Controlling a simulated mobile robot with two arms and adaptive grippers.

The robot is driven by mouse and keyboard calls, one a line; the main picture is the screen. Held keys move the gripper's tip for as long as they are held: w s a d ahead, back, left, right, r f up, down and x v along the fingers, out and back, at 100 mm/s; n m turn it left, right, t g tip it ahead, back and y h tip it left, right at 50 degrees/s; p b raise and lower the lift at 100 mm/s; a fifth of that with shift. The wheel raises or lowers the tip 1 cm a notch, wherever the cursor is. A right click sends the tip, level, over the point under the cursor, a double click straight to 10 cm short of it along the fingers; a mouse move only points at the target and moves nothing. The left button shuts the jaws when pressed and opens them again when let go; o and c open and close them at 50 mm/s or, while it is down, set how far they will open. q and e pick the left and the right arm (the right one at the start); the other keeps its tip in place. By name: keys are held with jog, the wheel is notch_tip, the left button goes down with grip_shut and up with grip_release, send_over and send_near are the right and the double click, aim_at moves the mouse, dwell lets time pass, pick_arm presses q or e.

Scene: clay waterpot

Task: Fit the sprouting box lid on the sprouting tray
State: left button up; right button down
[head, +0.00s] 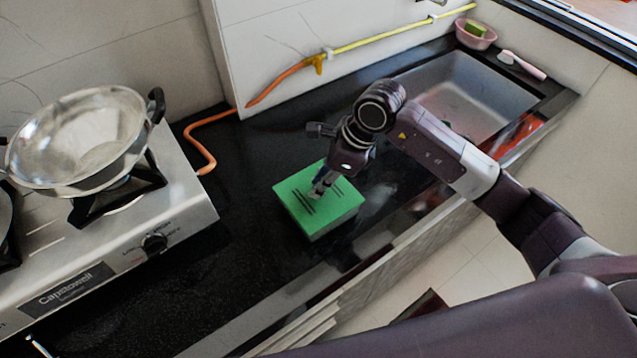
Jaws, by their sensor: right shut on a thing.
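The sprouting box lid (335,208) is a flat green piece with dark slots in its top. It shows in the head view, on the dark counter right of the stove. My right gripper (319,191) points down onto the middle of its top and is shut on it. Green sides show below the top edge, toward the counter front. I cannot tell the sprouting tray apart from the lid, or whether the lid is seated on it. The fingertips are small and partly hidden. My left gripper is not in view.
A gas stove with a metal wok (80,140) stands at the left. An orange hose (205,150) runs along the back. A sink (465,95) lies at the back right, with a pink bowl (475,33) and a brush (523,64) beyond it. The counter front-left of the box is clear.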

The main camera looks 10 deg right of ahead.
jog(key=shift+f+b, duration=0.15)
jog(key=shift+b, duration=0.5)
dwell(1.1)
dwell(0.3)
jog(key=c, duration=1.7)
grip_release()
jog(key=v, duration=1.2)
jog(key=shift+s, duration=0.1)
